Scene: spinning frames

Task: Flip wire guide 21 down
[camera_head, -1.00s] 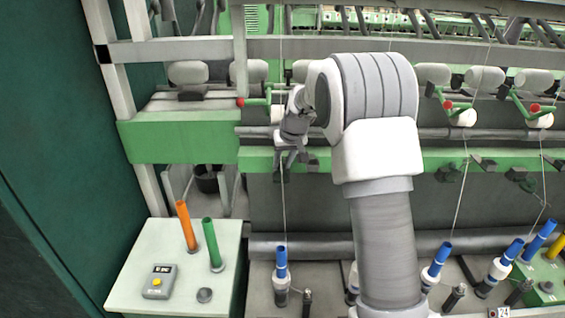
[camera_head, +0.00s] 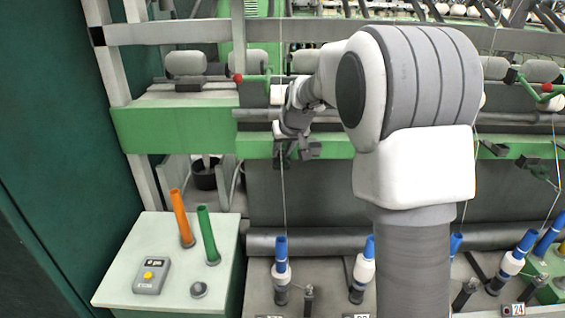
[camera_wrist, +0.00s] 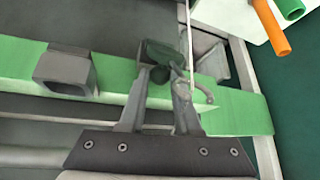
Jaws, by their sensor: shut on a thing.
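My gripper (camera_head: 287,155) is at the green rail (camera_head: 340,147), at the leftmost spinning position, above the leftmost blue-topped bobbin (camera_head: 281,262). In the wrist view my gripper (camera_wrist: 162,80) has its two grey fingers around a small dark green guide (camera_wrist: 160,54) at the rail and is shut on it. A curled wire loop (camera_wrist: 207,95) shows beside the right finger. A pale thread (camera_wrist: 189,35) runs past that finger. The fingers partly hide the guide, and I cannot tell its exact tilt. No number 21 is readable.
A grey bracket (camera_wrist: 65,72) sits on the rail beside my gripper. A pale cabinet (camera_head: 135,240) at the lower left carries an orange tube (camera_head: 181,215), a green tube (camera_head: 207,235) and a grey control box (camera_head: 151,276). A red-tipped green lever (camera_head: 252,78) is above the rail.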

